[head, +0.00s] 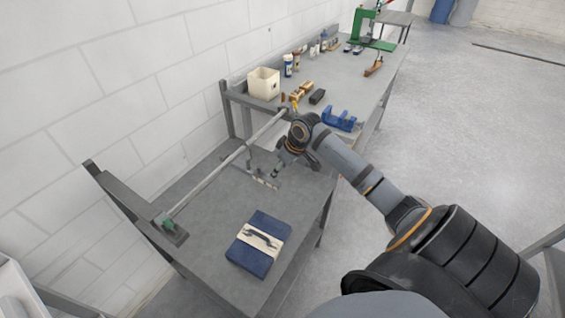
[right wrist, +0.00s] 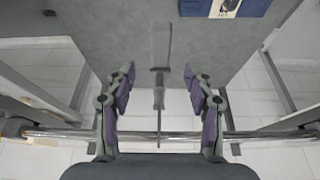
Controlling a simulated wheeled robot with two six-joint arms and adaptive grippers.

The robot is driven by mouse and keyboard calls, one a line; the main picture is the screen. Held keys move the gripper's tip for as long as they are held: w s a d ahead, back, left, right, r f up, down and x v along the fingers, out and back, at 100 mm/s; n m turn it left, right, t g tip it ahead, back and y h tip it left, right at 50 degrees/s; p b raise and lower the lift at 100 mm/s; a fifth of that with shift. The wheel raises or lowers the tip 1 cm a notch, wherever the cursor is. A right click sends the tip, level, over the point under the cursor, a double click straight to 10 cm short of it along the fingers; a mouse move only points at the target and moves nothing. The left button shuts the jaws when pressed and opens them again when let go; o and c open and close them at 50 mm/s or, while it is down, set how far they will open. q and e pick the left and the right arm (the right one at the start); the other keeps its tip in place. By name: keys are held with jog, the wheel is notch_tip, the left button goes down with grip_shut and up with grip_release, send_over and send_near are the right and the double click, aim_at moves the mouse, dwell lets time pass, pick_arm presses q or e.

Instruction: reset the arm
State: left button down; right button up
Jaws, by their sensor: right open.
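My right arm comes in from the right in the head view. Its gripper (head: 281,165) is over the grey bench (head: 205,235), close to the metal rod (head: 225,163). In the right wrist view the two fingers of the gripper (right wrist: 158,78) are spread apart. A narrow grey piece (right wrist: 161,42) shows between and beyond them, and I cannot tell whether it touches the bench. Nothing is clamped between the fingers. The rod (right wrist: 270,134) crosses behind the fingers in that view. My left gripper is not in view.
The farther table holds a cream box (head: 264,83), bottles, a blue vise-like tool (head: 339,120) and a green press (head: 362,35). A white brick wall stands left; the floor at right is open.

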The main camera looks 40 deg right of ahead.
jog(key=v, duration=0.4)
jog(key=shift+r, duration=0.1)
